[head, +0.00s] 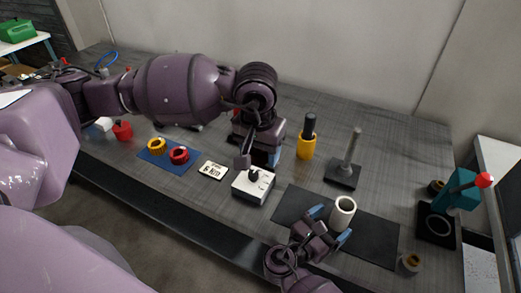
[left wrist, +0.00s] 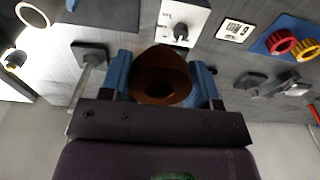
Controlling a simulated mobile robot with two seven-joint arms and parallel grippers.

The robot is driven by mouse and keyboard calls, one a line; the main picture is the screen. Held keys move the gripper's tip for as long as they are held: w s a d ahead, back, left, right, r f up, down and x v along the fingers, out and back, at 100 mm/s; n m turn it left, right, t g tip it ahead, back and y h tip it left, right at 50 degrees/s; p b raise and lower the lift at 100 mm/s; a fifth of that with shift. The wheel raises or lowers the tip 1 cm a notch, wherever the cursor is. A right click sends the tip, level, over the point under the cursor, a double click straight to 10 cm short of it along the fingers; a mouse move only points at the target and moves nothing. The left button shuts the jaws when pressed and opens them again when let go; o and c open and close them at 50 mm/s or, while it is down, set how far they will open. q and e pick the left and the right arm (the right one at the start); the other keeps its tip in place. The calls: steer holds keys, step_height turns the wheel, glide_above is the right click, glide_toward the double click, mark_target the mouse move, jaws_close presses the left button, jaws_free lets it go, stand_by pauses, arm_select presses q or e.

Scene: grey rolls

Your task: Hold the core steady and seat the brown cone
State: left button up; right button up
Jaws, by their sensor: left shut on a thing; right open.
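My left gripper (head: 270,158) is shut on the brown cone (left wrist: 161,76), which sits between its blue fingers in the left wrist view. In the head view my own gripper hides the cone. The pale core (head: 343,211) is a hollow tube standing upright on the dark mat (head: 372,238), its open end up. It also shows at the top left of the left wrist view (left wrist: 33,15). My right gripper (head: 329,225) is open, its blue fingertips on either side of the core; I cannot tell whether they touch it. The cone is apart from the core.
A white box with a black knob (head: 253,187) stands left of the mat. Behind are a yellow holder (head: 306,147) and a grey post on a black base (head: 343,174). A teal device with a red knob (head: 456,196) and a small brown ring (head: 411,261) are at right.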

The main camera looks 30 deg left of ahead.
steer(key=shift+x, duration=2.35)
steer(key=c, duration=1)
steer(key=shift+c, duration=0.2)
arm_select(q)
steer(key=w+d+f, duration=0.1)
steer(key=w+d, duration=0.1)
steer(key=d, duration=0.8)
steer(key=w+d+f+g, duration=0.1)
steer(key=w+d+f, duration=0.1)
steer(key=d, duration=0.9)
steer(key=shift+w, duration=0.45)
steer(key=shift+a, duration=0.1)
